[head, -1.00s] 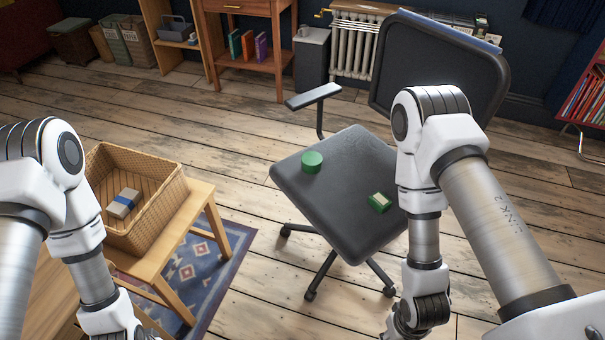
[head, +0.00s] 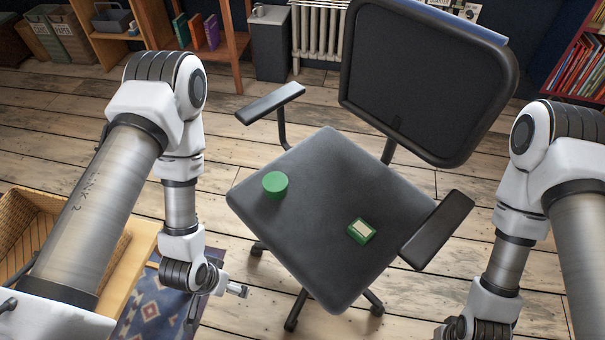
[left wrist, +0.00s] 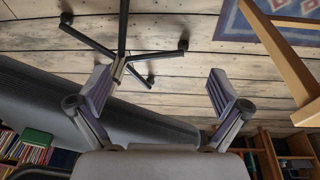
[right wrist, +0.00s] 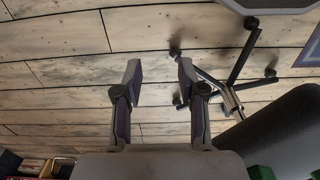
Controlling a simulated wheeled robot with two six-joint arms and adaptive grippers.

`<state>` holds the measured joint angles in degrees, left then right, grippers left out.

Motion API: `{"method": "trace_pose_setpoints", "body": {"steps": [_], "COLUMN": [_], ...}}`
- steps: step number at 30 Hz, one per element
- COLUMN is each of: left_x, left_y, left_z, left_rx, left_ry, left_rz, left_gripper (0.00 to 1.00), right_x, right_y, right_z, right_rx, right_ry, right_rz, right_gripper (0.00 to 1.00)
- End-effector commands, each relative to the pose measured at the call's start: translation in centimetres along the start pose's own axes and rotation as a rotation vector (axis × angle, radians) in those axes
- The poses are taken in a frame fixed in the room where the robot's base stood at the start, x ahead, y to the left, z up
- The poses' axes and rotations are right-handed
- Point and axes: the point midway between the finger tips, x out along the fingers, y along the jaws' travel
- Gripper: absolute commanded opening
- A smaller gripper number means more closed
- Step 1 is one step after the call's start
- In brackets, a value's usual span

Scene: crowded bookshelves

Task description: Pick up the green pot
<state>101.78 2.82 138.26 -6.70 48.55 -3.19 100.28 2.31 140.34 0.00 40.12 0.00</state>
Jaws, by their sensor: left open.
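The green pot (head: 275,186), a short round green cylinder, stands on the left part of the black chair seat (head: 310,245). A small green box with a cream top (head: 361,231) lies on the same seat, to its right. My left gripper (head: 236,290) is left of the seat's front edge, apart from the pot; in the left wrist view (left wrist: 162,90) its fingers are spread and empty. My right gripper is mostly cut off at the bottom of the head view; in the right wrist view (right wrist: 160,72) its fingers are apart with nothing between them.
The chair has armrests at left (head: 270,102) and right (head: 438,228) and a tall backrest (head: 430,80). A wicker basket (head: 25,225) on a wooden stand is at the left, partly behind my arm. Plank floor is open around the chair.

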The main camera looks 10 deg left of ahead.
Motion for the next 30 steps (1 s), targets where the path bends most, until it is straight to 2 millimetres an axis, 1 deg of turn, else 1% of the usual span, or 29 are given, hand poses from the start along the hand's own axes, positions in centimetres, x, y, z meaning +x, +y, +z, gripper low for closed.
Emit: {"method": "trace_pose_setpoints", "body": {"steps": [1, 5, 6, 8, 9, 12, 15, 18, 23, 28, 30], "left_x": [1.0, 1.6, 1.5, 1.2, 0.7, -0.9, -2.4, -2.7, -1.2, 1.3, 1.9], "left_y": [0.2, 1.1, 1.4, 1.7, 1.9, 2.2, 2.1, 2.3, 2.8, 3.0, 3.3], "left_z": [-2.2, -9.0, -11.2, -14.8, -17.0, -21.4, -23.9, -25.1, -26.5, -28.3, -29.2], "left_rx": [0.037, 0.138, 0.167, 0.212, 0.239, 0.288, 0.309, 0.316, 0.314, 0.314, 0.313], "left_ry": [0.079, 0.309, 0.385, 0.505, 0.582, 0.735, 0.82, 0.84, 0.837, 0.837, 0.835], "left_rz": [0.023, 0.083, 0.1, 0.122, 0.133, 0.149, 0.15, 0.147, 0.147, 0.146, 0.147], "left_gripper": [1.0, 1.0, 1.0, 1.0, 1.0, 1.0, 1.0, 1.0, 1.0, 1.0, 1.0], "right_x": [1.1, 3.1, 3.9, 5.4, 6.4, 8.3, 9.5, 9.7, 10.2, 11.8, 12.0], "right_y": [0.0, 0.0, 0.0, 0.0, 0.0, 0.1, 0.1, 0.1, 0.1, 0.1, 0.1], "right_z": [0.1, 0.1, 0.1, 0.1, 0.1, 0.1, 0.1, 0.1, 0.0, 0.1, 0.1], "right_rx": [-0.001, -0.001, -0.001, -0.001, -0.001, -0.001, -0.001, 0.0, 0.0, 0.0, 0.0], "right_ry": [-0.001, -0.002, -0.002, -0.001, -0.001, -0.002, -0.002, -0.001, -0.001, -0.001, -0.001], "right_rz": [0.0, 0.0, 0.0, 0.0, 0.0, 0.0, 0.0, 0.0, 0.0, 0.0, 0.0], "right_gripper": [0.4, 0.4, 0.4, 0.4, 0.4, 0.4, 0.4, 0.4, 0.4, 0.4, 0.4]}}
